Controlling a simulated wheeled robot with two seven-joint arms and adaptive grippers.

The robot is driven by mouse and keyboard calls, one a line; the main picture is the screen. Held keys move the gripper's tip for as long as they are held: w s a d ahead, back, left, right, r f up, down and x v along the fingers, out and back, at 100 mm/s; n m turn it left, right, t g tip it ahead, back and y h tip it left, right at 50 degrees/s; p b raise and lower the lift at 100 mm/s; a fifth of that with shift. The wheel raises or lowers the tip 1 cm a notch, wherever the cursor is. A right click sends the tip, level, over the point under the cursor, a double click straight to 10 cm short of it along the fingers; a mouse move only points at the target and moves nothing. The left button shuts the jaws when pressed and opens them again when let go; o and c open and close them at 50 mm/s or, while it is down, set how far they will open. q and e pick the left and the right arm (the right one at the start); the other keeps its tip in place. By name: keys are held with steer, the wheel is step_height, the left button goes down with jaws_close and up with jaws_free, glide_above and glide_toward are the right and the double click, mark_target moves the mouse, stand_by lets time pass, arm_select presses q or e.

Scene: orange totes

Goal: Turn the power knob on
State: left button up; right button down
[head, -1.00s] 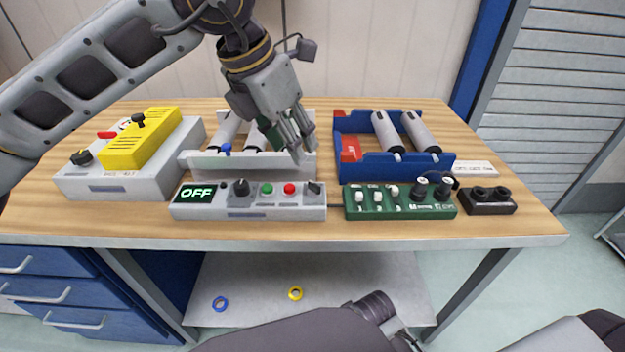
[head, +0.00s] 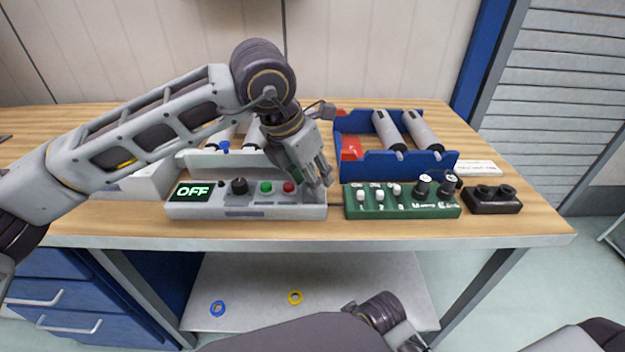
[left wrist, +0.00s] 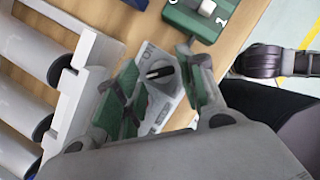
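The grey control panel (head: 245,212) sits near the table's front edge, with a lit display (head: 193,191) that reads OFF. It carries a large black knob (head: 239,186), a green button (head: 266,187) and a red button (head: 289,187). A smaller dark knob with a white line (left wrist: 158,72) is at its right end; in the head view my gripper covers it. My left gripper (head: 321,180) points down at that end. In the left wrist view its green-padded fingers are apart on either side of the knob, with no clear contact. My right gripper's fingers are not visible.
A green switch box (head: 400,211) stands close to the right of the panel. A blue rack (head: 395,168) and a white rack (head: 205,160) with grey cylinders stand behind. A black two-socket block (head: 493,204) is at the right.

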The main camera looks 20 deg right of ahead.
arm_select(q)
steer(key=shift+w+d+f, duration=0.1)
steer(key=shift+d+f, duration=0.1)
steer(key=shift+f, duration=0.3)
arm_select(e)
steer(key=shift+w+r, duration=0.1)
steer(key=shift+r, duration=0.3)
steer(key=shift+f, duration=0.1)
arm_select(q)
steer(key=c, duration=0.7)
steer(key=shift+c, duration=0.2)
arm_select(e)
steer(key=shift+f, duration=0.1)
